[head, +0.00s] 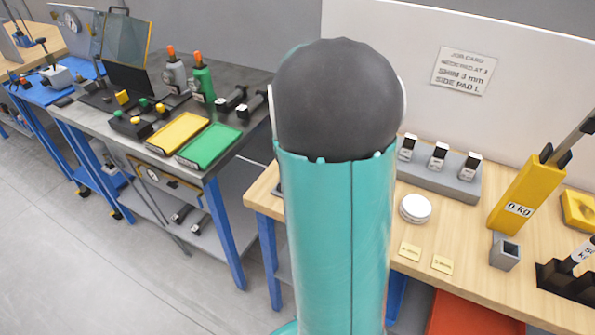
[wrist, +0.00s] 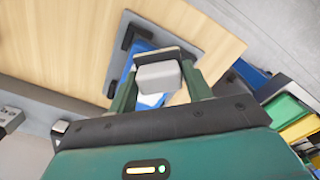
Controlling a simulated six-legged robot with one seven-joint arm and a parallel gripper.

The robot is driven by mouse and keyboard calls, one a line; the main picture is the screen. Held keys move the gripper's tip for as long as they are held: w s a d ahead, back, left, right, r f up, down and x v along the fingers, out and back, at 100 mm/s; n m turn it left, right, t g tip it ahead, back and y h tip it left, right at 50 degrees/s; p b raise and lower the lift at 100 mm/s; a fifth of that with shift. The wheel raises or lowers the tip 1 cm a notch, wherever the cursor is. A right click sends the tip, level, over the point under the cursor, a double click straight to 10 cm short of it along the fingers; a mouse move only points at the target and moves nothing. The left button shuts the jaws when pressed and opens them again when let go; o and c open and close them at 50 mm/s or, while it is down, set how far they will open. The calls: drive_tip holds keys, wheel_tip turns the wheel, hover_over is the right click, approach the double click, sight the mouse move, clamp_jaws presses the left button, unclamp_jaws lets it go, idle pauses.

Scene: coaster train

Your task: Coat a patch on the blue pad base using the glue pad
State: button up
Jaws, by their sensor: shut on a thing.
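In the wrist view my gripper (wrist: 160,66) is shut on a pale grey block, which I take to be the glue pad (wrist: 160,78). The blue pad base (wrist: 139,50) lies beyond it on a grey plate (wrist: 188,36) with black brackets (wrist: 128,37). The held block and the fingers cover much of the blue base. A whitish area on the base shows just below the block. I cannot tell whether the block touches the base. In the head view my arm hides the work spot and the gripper.
The wooden bench (head: 456,237) holds a grey rack (head: 450,187), a white round tin (head: 415,208), a yellow 0 kg block (head: 526,195) and a small grey holder (head: 504,251). Yellow (head: 178,133) and green (head: 209,145) trays lie on the grey bench to the left.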

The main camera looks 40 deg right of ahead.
drive_tip(key=shift+r, duration=2.55)
drive_tip(key=shift+r, duration=1.55)
